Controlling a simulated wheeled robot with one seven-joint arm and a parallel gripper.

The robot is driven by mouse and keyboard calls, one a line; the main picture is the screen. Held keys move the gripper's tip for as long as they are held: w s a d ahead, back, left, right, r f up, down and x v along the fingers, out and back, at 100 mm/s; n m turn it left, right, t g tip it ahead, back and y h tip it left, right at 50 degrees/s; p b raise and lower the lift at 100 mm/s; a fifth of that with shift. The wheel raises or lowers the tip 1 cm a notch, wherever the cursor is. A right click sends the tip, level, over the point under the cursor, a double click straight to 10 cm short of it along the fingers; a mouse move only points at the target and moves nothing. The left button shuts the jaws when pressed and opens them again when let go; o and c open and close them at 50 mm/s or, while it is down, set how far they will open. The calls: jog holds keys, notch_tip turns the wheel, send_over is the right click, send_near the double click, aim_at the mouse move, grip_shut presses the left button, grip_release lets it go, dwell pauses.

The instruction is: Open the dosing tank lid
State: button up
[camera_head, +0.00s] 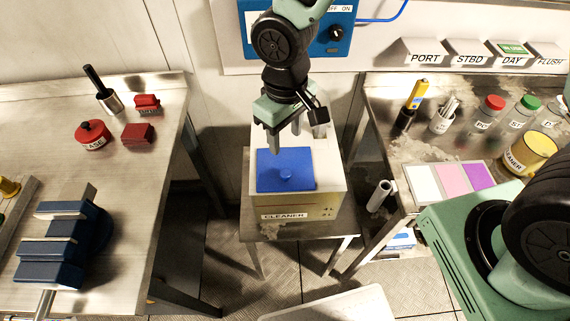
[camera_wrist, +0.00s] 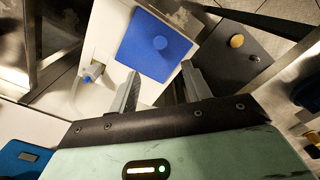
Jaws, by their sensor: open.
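The dosing tank (camera_head: 298,205) is a pale box labelled CLEANER on a small metal stand in the middle. The fingers look clear of the knob.
A steel bench at left holds a red pot (camera_head: 93,136), red blocks and a blue vise (camera_head: 62,245). The right bench holds capped bottles (camera_head: 487,113), coloured pads (camera_head: 450,182) and a yellow container (camera_head: 530,153). A blue control panel (camera_head: 335,50) is on the wall behind.

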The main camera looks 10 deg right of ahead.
aim_at(286, 172)
notch_tip(286, 172, down, 12)
jog(key=shift+f+p, duration=0.2)
jog(key=shift+p, duration=0.3)
jog(key=shift+c, duration=0.2)
grip_shut()
